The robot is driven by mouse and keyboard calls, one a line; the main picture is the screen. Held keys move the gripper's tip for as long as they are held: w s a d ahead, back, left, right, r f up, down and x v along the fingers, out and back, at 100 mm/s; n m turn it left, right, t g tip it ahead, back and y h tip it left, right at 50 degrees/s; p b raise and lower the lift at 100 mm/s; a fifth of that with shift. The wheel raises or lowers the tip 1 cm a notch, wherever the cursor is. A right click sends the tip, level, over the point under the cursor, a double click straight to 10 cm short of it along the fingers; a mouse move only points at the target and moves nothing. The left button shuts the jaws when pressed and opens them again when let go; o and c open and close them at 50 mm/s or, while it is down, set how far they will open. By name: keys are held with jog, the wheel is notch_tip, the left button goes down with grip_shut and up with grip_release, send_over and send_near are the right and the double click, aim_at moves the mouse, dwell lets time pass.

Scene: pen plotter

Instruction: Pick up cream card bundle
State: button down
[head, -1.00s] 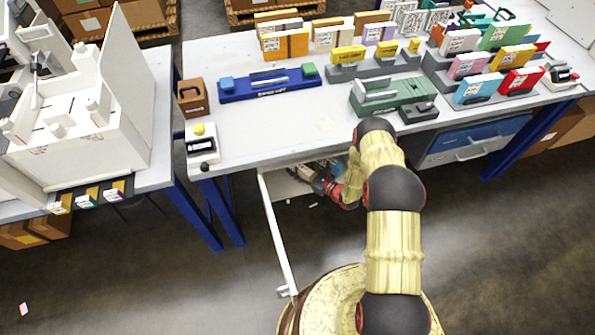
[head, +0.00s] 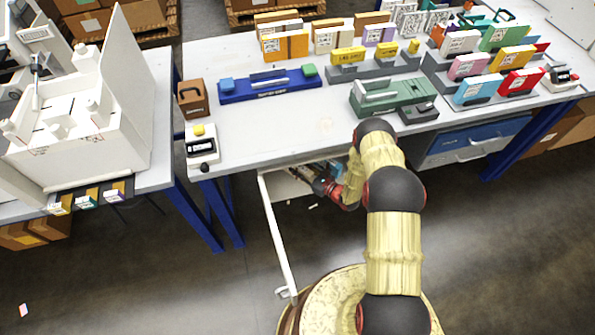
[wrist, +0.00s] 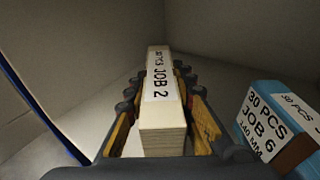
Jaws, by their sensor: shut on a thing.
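The cream card bundle (wrist: 163,130) is a pale block with a white label reading "JOB 2" in the wrist view. It lies lengthwise between the two fingers of my gripper (wrist: 158,75), which are shut on its sides. There the bundle cannot be made out, as the bench edge and my arm hide much of the drawer.
A blue-ended bundle labelled "JOB 6" (wrist: 270,125) lies close on the right of my gripper.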

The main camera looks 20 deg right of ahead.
jog(key=shift+r, duration=0.15)
jog(key=shift+s+d+r+p, duration=0.1)
jog(key=shift+d+r+p, duration=0.1)
jog(key=shift+r+p, duration=0.4)
notch_tip(320, 180, up, 6)
jog(key=p, duration=0.3)
jog(key=s+d+p, duration=0.3)
jog(key=s+d, duration=1)
jog(key=s, duration=0.1)
jog(key=shift+d+f+p, duration=0.25)
jog(key=shift+d+p, duration=0.05)
jog(key=shift+d, duration=0.1)
